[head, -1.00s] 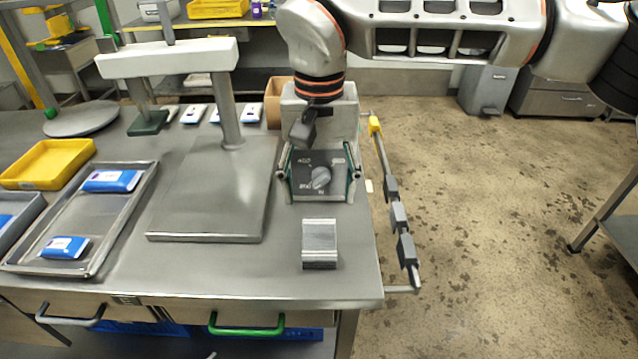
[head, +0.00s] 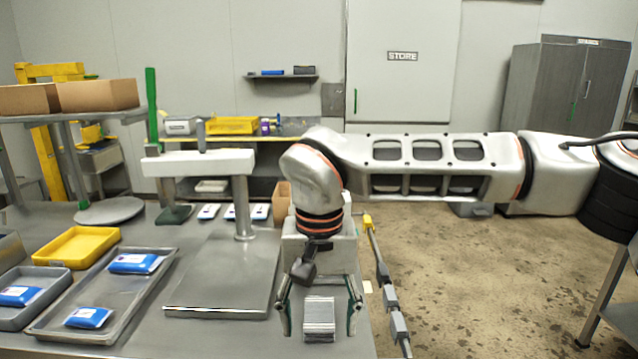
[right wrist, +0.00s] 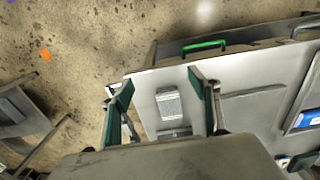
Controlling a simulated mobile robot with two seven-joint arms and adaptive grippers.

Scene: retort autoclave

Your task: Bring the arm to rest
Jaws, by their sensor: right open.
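My right arm reaches in from the right across the head view, with its elbow and wrist over the steel table. Its gripper (head: 319,312) points down, open and empty. In the head view its two fingers appear on either side of a small grey ridged block (head: 319,325). In the right wrist view the open fingers (right wrist: 160,80) also frame the ridged block (right wrist: 170,104), with no contact visible. The dial box beside the block is hidden behind the gripper in the head view. My left gripper is not in view.
Left of the gripper stand a scale-like steel platform (head: 222,285) with a post, a grey tray (head: 165,290) with blue pouches and a yellow tray (head: 75,248). A rod with grey blocks (head: 388,295) runs along the table's right side. The floor (head: 480,280) beyond is open.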

